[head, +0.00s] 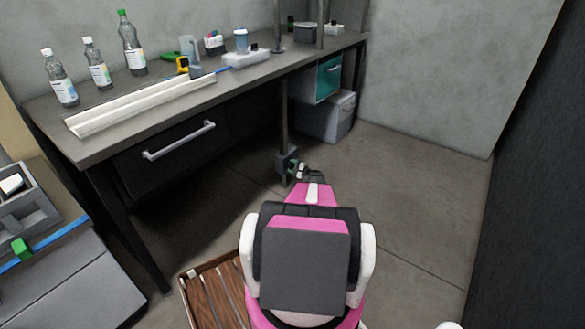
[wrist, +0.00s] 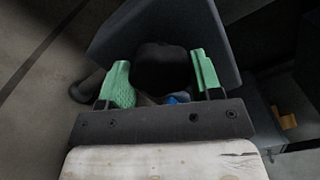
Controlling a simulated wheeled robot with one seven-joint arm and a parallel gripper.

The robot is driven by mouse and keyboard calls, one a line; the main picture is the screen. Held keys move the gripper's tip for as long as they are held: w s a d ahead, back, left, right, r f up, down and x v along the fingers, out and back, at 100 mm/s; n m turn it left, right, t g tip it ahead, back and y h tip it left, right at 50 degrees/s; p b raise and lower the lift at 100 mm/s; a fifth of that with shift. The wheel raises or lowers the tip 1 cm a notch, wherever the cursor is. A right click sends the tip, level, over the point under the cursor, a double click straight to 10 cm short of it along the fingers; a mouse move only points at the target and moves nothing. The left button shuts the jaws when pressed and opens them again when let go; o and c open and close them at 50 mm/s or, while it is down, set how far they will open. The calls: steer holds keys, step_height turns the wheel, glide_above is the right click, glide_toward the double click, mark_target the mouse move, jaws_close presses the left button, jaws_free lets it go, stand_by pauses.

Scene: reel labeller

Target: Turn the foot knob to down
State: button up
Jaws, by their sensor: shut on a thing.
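The foot knob (wrist: 162,68) is a dark round knob in the middle of the wrist view, in front of a blue-grey block (wrist: 222,30). My gripper (wrist: 160,75) has its green fingers on either side of the knob and is shut on it. In the head view my gripper (head: 297,171) is low down beside the grey block (head: 284,161) near the foot of a thin post (head: 284,115). There the knob is too small and covered to make out. Which way the knob is turned cannot be told.
A workbench (head: 110,130) with bottles, a white rail (head: 140,104) and small items stands behind and left. A grey bin (head: 327,118) stands under its far end. A slatted wooden crate (head: 214,295) is near my base. The floor on the right is clear.

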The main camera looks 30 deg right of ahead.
steer(key=n, duration=0.4)
steer(key=shift+s+n, duration=0.1)
steer(key=shift+n, duration=0.3)
stand_by(0.4)
steer(key=o, duration=0.9)
steer(key=v, duration=1)
steer(key=shift+s+d+f, duration=0.1)
steer(key=shift+s+d, duration=0.05)
steer(key=shift+s, duration=0.15)
